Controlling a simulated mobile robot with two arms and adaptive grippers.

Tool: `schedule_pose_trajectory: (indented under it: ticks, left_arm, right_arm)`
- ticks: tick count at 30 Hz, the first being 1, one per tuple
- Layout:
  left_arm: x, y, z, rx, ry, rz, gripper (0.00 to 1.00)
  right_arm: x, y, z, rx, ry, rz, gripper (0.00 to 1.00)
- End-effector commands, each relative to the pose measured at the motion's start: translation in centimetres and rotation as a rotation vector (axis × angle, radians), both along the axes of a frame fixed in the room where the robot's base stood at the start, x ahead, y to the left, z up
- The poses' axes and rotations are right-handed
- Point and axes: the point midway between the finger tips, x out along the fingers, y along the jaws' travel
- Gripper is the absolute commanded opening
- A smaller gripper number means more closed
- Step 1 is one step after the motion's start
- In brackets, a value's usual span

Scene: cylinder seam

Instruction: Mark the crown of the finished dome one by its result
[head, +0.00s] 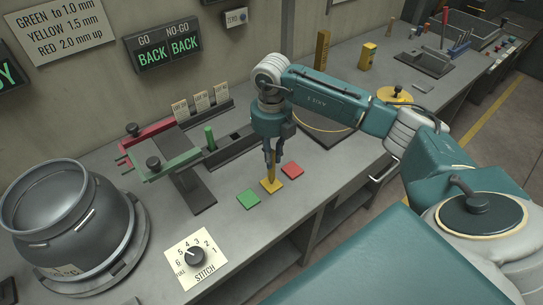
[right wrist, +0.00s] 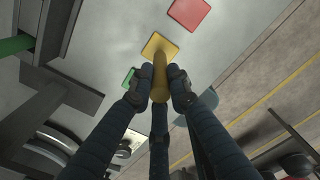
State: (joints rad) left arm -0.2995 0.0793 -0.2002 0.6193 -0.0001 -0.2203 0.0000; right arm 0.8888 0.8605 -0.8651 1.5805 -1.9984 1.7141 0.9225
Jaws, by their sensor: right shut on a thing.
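My right gripper (head: 271,158) points down over the bench, shut on a yellow-tan stick (right wrist: 160,75). The stick's lower end is at the yellow pad (head: 271,186); I cannot tell whether it touches. A green pad (head: 248,199) lies left of the yellow one, and a red pad (head: 292,170) lies right of it. The wall sign (head: 66,32) reads green to 1.0 mm, yellow 1.5 mm, red 2.0 mm up. A large grey rounded vessel (head: 70,225) stands on a round base at far left. I cannot tell which thing is dome one. My left gripper is out of view.
Red (head: 150,128) and green (head: 165,166) gauge arms stand between the vessel and the pads. A display (head: 163,51) reads GO BACK, NO-GO BACK. A stitch dial (head: 195,257) lies near the front edge. Behind my right arm is a yellow-rimmed disc (head: 313,134).

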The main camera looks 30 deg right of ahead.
Motion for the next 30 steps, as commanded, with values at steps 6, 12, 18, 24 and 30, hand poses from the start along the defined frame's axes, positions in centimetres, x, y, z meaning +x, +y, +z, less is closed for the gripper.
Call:
schedule_pose_trajectory:
  ticks: [6,12,18,24,30]
  left_arm:
    - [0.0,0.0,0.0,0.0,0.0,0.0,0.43]
    - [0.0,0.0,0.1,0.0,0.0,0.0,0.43]
    - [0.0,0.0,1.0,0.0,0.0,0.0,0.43]
    - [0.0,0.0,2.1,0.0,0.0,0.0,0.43]
    - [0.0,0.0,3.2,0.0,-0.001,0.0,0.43]
  right_arm:
    - [-0.1,0.0,-0.2,0.0,0.003,0.001,0.0]
    - [-0.1,0.0,0.0,0.001,0.004,0.001,0.0]
    - [-0.1,0.0,1.3,0.001,0.002,0.001,0.0]
    - [0.0,0.0,3.0,-0.001,0.001,0.001,0.0]
    - [0.0,0.0,4.7,-0.001,0.0,0.001,0.0]
